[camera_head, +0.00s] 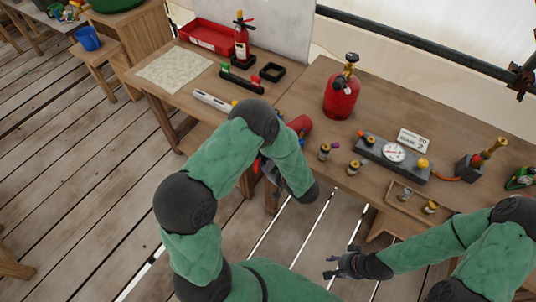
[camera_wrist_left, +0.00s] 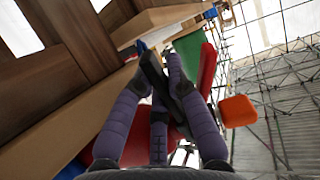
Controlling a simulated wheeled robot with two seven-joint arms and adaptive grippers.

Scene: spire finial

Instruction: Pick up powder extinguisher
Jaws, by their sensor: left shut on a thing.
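My left gripper (camera_wrist_left: 166,55) is shut on a dark part that looks like the handle of a red extinguisher. In the left wrist view, red surfaces (camera_wrist_left: 208,72) show beside and behind its fingers. In the head view, a red cylinder end (camera_head: 300,125) shows past my left forearm, by the table's front edge. The forearm hides most of that cylinder and the left gripper. A red extinguisher with a white label (camera_head: 242,40) stands upright at the back of the table. My right gripper (camera_head: 338,263) is low in front of the table, empty, its fingers apart.
A round red canister (camera_head: 342,95) stands on the wooden table (camera_head: 300,88). A grey gauge block (camera_head: 393,155) and several small fittings are to the right.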

